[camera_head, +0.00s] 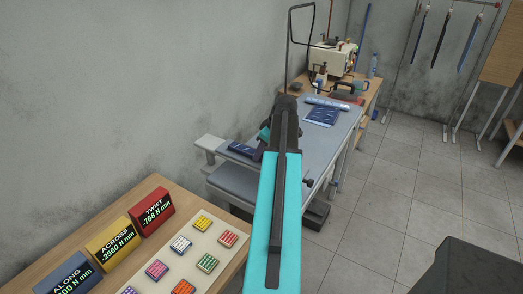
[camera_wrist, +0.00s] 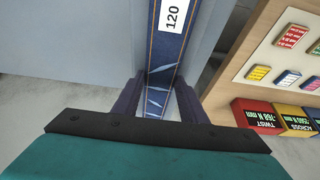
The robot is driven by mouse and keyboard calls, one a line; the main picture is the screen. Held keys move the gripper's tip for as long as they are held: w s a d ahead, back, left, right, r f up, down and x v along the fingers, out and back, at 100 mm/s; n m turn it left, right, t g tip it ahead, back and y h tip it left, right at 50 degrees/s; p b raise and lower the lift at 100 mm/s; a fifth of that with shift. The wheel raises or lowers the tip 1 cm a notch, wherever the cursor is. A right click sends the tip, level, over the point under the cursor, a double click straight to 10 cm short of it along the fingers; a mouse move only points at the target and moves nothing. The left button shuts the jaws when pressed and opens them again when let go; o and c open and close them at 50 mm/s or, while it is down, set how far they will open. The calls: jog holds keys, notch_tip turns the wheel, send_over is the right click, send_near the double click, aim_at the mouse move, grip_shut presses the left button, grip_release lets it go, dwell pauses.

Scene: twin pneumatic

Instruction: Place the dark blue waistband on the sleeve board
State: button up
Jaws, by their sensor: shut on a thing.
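The dark blue waistband (camera_wrist: 168,55) has orange stitching, pale streaks and a white label reading 120. In the wrist view it runs lengthwise between the fingers of my gripper (camera_wrist: 158,105), which is shut on it. In the head view a dark blue piece (camera_head: 240,149), seemingly this waistband, shows left of my gripper (camera_head: 264,138), over or on the narrow pale sleeve board (camera_head: 209,142). My arm hides part of it and much of my gripper. I cannot tell whether the band rests on the board.
The grey ironing table (camera_head: 333,135) holds a dark blue patterned cloth (camera_head: 322,116) and a rolled light blue one. A sewing machine (camera_head: 332,60) stands on a bench behind. A wooden table (camera_head: 190,202) with colored readouts and small blocks is front left.

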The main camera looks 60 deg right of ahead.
jog(key=shift+f, duration=0.2)
jog(key=o, duration=1.2)
jog(key=shift+c, duration=0.2)
jog(key=shift+r, duration=0.2)
jog(key=b+v, duration=0.3)
jog(key=v, duration=0.9)
jog(key=shift+s+f, duration=0.1)
